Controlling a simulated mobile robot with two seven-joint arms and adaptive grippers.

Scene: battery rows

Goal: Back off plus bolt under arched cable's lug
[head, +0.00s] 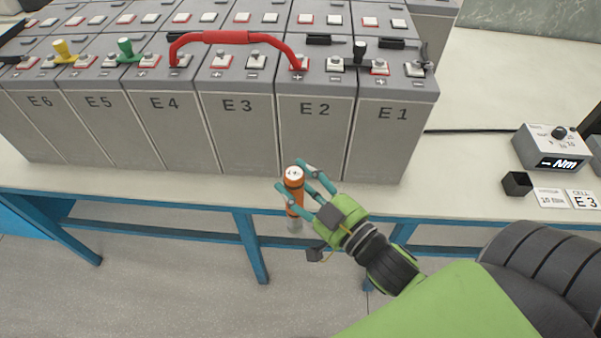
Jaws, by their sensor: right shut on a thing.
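The arched red cable (227,37) rises over cell E3 (240,122). Its right lug sits at the red-marked plus terminal (299,63) of cell E2 (315,125). Its left end is at a terminal on top of cell E4 (170,118). The bolt at the E2 lug is too small to make out clearly. My right gripper (294,191) is shut on an orange cylindrical tool (294,184) with a white top and grey lower end. It holds the tool upright near the table's front edge, apart from the cells. My left gripper is not in view.
Other links include a yellow-capped one (63,50), a green-capped one (125,48) and a black-capped one (360,50). The table right of E1 is mostly clear.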

